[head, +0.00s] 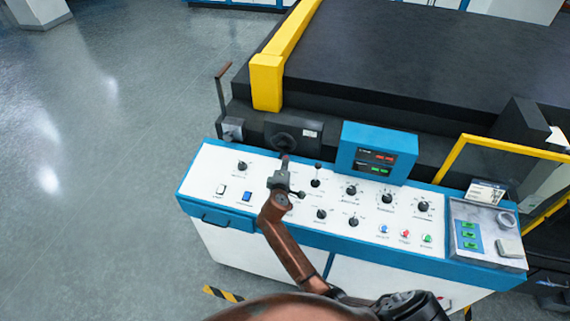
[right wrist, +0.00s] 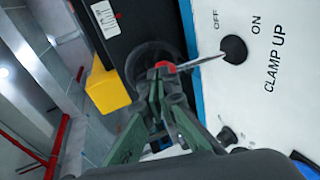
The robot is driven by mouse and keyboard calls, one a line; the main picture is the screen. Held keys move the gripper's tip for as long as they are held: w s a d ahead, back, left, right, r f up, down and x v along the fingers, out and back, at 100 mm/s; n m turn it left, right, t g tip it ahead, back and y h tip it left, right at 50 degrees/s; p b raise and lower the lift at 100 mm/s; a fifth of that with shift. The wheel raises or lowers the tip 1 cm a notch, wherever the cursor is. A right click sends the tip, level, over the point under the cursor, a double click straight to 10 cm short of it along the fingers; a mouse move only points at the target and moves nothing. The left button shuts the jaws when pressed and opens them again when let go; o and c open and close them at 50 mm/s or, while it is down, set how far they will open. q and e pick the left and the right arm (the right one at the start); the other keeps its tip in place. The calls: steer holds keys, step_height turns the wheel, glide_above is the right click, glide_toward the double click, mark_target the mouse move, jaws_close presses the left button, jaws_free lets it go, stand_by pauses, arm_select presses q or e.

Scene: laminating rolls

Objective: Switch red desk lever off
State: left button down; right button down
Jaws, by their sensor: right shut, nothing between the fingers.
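The red desk lever (right wrist: 195,61) shows in the right wrist view as a thin metal shaft with a red tip, rising from a round black base on the white panel. The words OFF, ON and CLAMP UP are printed around the base. My right gripper (right wrist: 160,76) is shut and empty, its green fingertips right at the red tip; I cannot tell whether they touch it. In the head view my right gripper (head: 284,168) is over the back left part of the control desk (head: 210,175) and hides most of the lever. My left gripper is not in view.
Several knobs and buttons lie further right, with a blue display box (head: 377,152) behind. A dark machine with a yellow guard (head: 268,82) rises behind the desk. Open grey floor lies left.

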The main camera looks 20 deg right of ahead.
steer(key=v, duration=0.7)
steer(key=shift+s+a, duration=0.15)
steer(key=shift+s, duration=0.1)
stand_by(0.3)
